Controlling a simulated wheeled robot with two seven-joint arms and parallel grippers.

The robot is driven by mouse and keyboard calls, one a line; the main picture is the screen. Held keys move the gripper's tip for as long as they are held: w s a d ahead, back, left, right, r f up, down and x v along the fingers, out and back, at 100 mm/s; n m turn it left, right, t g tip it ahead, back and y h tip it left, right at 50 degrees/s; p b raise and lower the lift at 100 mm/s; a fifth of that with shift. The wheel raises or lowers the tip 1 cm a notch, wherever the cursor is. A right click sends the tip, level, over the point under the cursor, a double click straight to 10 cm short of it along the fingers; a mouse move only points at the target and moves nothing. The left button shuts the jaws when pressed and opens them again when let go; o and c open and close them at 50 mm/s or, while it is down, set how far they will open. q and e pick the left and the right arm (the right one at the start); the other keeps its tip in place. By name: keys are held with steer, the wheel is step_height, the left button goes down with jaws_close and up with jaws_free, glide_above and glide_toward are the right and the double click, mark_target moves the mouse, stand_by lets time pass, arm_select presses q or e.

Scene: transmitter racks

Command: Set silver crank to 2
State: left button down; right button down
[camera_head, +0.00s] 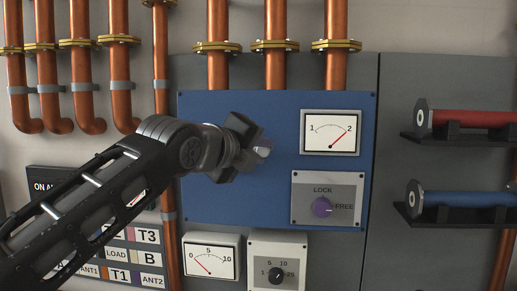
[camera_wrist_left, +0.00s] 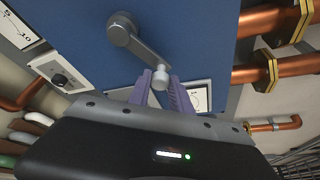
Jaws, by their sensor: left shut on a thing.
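The silver crank (camera_wrist_left: 146,50) is mounted on the blue panel (camera_head: 210,203). In the left wrist view its round hub is at upper middle, and its arm runs down and right to a knob handle (camera_wrist_left: 160,77). My left gripper (camera_wrist_left: 162,84) has its purple fingers on either side of this handle and is shut on it. In the head view my left gripper (camera_head: 252,150) covers most of the crank; only a small silver piece (camera_head: 264,147) shows. The gauge (camera_head: 330,133) marked 1 and 2 has its red needle at about 2. My right gripper is not in view.
The purple LOCK/FREE knob (camera_head: 321,207) points towards FREE. A 0–10 gauge (camera_head: 210,257) and a black dial (camera_head: 276,275) sit below the panel. Copper pipes (camera_head: 275,70) run above; red (camera_head: 480,118) and blue (camera_head: 465,198) cylinders are mounted at right.

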arm_select(q)
steer(key=shift+d+f, duration=0.1)
steer(key=shift+f, duration=0.1)
steer(key=c, duration=1.2)
jaws_free()
steer(key=shift+r, duration=0.1)
steer(key=b+v, duration=0.2)
steer(key=v, duration=0.5)
steer(key=shift+s+a+r, duration=0.1)
steer(key=shift+s+a, duration=0.1)
steer(key=shift+s, duration=0.15)
steer(key=shift+r, duration=0.15)
